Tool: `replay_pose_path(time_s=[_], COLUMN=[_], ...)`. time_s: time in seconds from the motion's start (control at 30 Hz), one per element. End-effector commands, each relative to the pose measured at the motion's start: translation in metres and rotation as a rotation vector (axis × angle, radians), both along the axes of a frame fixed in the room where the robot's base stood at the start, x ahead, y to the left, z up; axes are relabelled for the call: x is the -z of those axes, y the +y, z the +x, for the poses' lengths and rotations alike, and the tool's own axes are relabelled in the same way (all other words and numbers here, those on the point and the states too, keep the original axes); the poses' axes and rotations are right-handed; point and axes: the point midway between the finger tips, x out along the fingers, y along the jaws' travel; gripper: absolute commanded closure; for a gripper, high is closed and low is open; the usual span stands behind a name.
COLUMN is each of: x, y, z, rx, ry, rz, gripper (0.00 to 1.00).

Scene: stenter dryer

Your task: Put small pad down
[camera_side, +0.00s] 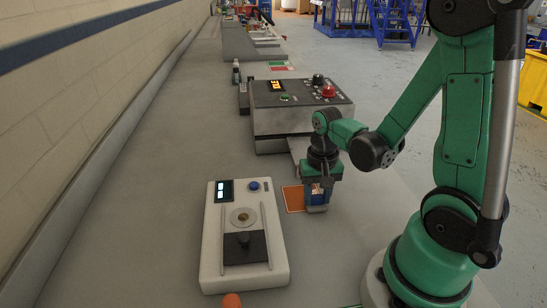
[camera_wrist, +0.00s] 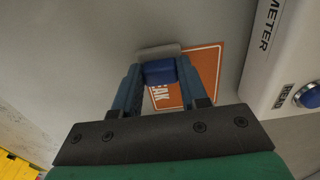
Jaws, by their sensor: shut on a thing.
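The small pad is a pale grey slab with a blue block on top. It shows in the wrist view (camera_wrist: 157,52) and in the side view (camera_side: 316,209). My gripper (camera_side: 317,193) points down and is shut on the blue block; its fingers also show in the wrist view (camera_wrist: 160,70). The pad is at or just above the table, beside the right edge of an orange mat (camera_side: 293,199). In the wrist view the mat (camera_wrist: 208,66) has white lettering, partly hidden by the gripper. I cannot tell whether the pad touches the table.
A white meter (camera_side: 212,245) with a display, blue button and dark sliding block stands left of the mat. A grey control box (camera_side: 300,119) with a red button stands behind my gripper. An orange rounded thing (camera_side: 232,300) is at the front edge. The table's left side is clear.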

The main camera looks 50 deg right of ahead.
Motion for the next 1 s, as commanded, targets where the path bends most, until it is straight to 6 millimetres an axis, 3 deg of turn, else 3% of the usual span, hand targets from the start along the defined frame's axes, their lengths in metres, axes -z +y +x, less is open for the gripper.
replay_pose_path(time_s=[0.07,0.1,0.2,0.67,1.0], x=[0.002,0.003,0.002,-0.003,-0.041], y=[0.000,0.000,0.000,0.000,0.000], z=[0.000,0.000,0.000,0.000,0.000], rx=[0.000,0.000,0.000,0.000,0.000], ry=[0.000,0.000,0.000,0.000,0.000], rz=[0.000,0.000,0.000,0.000,0.000], gripper=[1.00,0.59,0.31,0.31,0.31])
